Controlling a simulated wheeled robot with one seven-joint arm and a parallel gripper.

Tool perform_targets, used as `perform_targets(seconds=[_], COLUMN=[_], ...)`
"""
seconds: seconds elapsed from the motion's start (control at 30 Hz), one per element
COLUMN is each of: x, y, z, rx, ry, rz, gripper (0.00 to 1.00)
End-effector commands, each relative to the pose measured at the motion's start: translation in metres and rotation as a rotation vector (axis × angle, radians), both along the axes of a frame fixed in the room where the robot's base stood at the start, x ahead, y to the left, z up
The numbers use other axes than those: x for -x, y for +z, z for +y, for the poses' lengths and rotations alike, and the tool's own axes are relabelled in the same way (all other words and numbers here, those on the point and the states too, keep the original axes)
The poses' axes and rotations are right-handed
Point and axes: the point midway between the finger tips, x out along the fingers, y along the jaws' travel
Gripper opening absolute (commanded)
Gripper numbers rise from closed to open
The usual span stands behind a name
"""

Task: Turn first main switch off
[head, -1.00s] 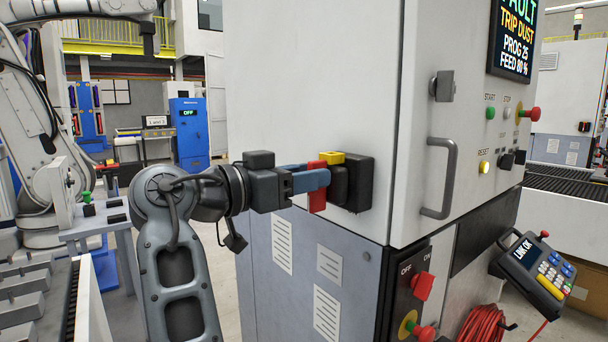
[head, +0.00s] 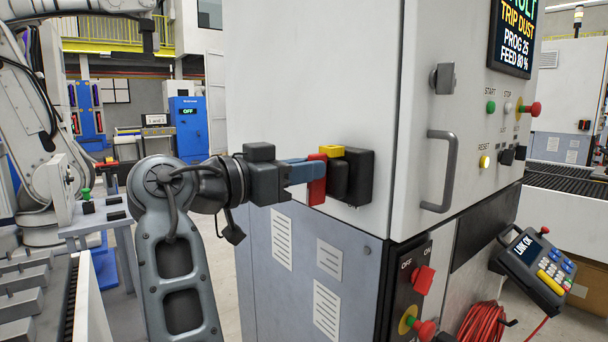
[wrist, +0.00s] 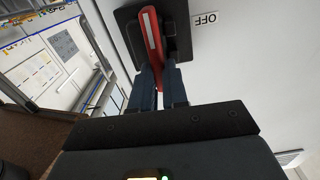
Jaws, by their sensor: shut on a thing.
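The main switch has a black housing (head: 361,180) on the side wall of the white cabinet, with a yellow block (head: 331,151) on top and a red handle (head: 317,182) standing roughly upright. My gripper (head: 309,172) reaches it from the left, its blue fingers shut on the red handle. In the wrist view, the red handle (wrist: 152,35) runs between the two fingers (wrist: 160,78) in front of the black housing (wrist: 126,28). An OFF label (wrist: 206,19) shows upside down beside the housing. Part of the handle is hidden by the fingers.
The cabinet (head: 290,80) fills the middle. A grey door handle (head: 440,172), a lower panel with red knobs (head: 423,280) and a keypad pendant (head: 535,265) are on its right face. A fixture table (head: 95,222) stands at left. Open floor lies behind my arm.

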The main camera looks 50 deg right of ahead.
Motion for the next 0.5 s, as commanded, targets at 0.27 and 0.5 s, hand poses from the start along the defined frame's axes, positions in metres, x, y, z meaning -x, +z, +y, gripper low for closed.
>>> perform_targets(seconds=[0.27, 0.5], x=[0.0041, 0.0086], y=[-0.0085, -0.0106], z=[0.0007, 0.0020], rx=[0.053, 0.116], ry=[0.001, 0.000], rz=[-0.178, -0.394], gripper=[0.00, 0.00])
